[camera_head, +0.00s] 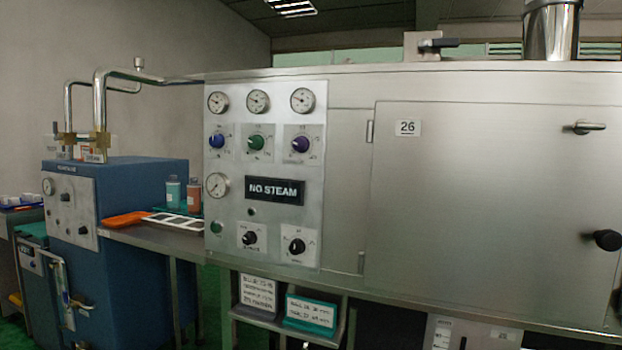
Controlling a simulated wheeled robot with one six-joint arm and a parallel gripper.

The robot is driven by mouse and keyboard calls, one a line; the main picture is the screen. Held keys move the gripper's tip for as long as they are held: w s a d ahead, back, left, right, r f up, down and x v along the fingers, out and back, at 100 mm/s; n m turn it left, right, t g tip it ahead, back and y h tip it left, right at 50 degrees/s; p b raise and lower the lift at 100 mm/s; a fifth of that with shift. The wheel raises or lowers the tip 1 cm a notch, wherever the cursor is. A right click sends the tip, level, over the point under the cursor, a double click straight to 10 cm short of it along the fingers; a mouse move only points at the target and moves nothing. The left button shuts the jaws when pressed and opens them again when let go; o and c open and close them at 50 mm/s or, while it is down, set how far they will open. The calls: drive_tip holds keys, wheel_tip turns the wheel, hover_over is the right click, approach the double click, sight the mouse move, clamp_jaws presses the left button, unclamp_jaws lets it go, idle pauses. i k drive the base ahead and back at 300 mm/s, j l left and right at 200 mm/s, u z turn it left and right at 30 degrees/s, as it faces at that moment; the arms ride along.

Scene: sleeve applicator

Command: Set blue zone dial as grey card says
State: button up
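The blue zone dial (217,141) is a blue knob with a light pointer mark, at the upper left of the steel control panel (230,250). Its setting is too small to read. A green dial (256,143) and a purple dial (300,144) sit to its right. Below the panel, a printed card (258,294) stands in a greyish holder on a low shelf. A second card (310,310) stands in a teal holder beside it. The print on both is too blurred to read. My gripper is not in view.
Several gauges (258,101) sit above the dials. A NO STEAM sign (275,190) and two black knobs (297,246) are lower on the panel. A steel door (490,200) is to the right. A blue machine (140,240) and an orange tray (124,219) are to the left.

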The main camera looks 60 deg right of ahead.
sight(216, 141)
drive_tip(key=z, duration=1.25)
